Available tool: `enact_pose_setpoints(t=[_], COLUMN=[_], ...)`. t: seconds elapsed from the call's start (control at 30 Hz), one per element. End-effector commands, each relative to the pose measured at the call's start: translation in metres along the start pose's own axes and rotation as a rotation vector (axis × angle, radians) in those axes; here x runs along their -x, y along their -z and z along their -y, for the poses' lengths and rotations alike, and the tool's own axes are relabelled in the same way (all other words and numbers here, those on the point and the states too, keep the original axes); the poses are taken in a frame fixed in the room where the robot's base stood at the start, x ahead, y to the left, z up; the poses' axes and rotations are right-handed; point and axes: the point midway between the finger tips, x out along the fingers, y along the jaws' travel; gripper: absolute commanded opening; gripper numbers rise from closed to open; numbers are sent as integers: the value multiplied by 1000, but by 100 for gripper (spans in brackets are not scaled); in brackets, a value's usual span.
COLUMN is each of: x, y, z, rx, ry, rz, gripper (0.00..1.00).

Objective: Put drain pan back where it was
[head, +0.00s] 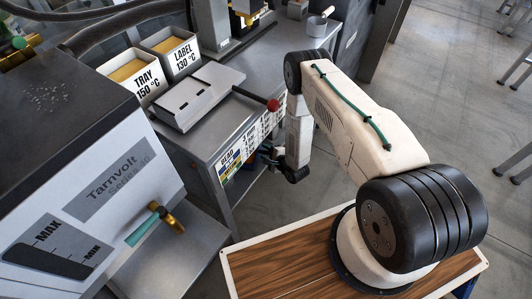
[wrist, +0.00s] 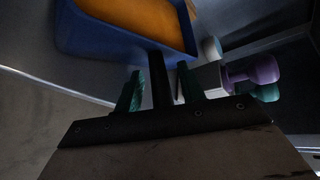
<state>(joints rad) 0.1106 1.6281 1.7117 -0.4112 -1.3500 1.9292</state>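A blue open-topped pan (wrist: 78,38) with an orange filling, which looks like the drain pan, shows at the top of the wrist view. My gripper (wrist: 161,88) is just in front of it, with its two green-padded fingers apart. A dark bar (wrist: 158,78) stands between the fingers and reaches toward the pan's edge. It looks like a handle, with gaps to both pads; whether it joins the pan is unclear. In the head view my gripper (head: 268,156) is low beside the bench's labelled front, small and partly in shadow, and the pan cannot be made out.
Purple and teal rounded items (wrist: 255,72) sit right of my fingers. The grey bench (head: 235,95) carries the TRAY bin (head: 146,93), the LABEL bin (head: 183,63), a flat grey unit (head: 198,96) and a red knob (head: 273,105). The Tarnvolt machine (head: 112,190) stands left.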

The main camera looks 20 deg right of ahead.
Motion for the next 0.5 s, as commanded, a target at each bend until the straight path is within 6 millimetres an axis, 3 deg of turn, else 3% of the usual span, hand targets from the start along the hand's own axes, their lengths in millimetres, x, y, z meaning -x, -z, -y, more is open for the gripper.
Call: enact_pose_setpoints(t=[0.27, 0.5], x=[6, 53], y=[0, 1], z=[2, 2], rx=[-1, -3], ry=[0, -2], rz=[-1, -4], gripper=[40, 40])
